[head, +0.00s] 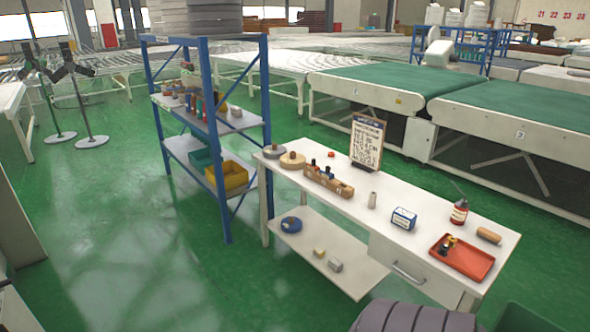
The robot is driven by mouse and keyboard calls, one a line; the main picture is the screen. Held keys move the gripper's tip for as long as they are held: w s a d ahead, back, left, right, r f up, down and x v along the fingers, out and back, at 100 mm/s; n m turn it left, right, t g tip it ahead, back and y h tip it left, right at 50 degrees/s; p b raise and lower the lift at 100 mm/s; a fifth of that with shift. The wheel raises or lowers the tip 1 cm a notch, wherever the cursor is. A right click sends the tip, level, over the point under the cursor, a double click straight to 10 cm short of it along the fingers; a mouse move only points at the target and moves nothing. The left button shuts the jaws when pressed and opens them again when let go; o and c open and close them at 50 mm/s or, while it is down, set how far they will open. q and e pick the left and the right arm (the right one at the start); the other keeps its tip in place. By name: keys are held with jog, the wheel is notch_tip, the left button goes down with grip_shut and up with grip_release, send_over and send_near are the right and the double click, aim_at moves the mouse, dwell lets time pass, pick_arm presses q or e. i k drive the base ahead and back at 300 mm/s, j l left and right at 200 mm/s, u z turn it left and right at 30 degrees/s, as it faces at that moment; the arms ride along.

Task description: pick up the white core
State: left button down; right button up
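A small pale, upright cylinder (371,201) stands near the middle of the white table (440,220); it is the nearest match to a white core, but I cannot tell for sure. A wooden box (328,181) with small bottles stands to its left, and a blue-and-white pack (403,218) to its right. A tan cylinder (488,235) lies on its side near the table's right end. Neither of my grippers is in view.
A red tray (462,257), a red bottle (459,211) and a lettered board (367,141) stand on the table. A blue-framed shelf (222,150) is to the left. Dark ribbed rolls (412,318) are at the front. Green floor is clear at the left front.

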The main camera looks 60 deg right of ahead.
aim_at(374, 194)
jog(key=z, duration=2.45)
jog(key=i+j, duration=0.4)
jog(key=i, duration=0.15)
jog(key=i+j+z, duration=0.1)
jog(key=i+j, duration=0.3)
jog(key=i, duration=0.15)
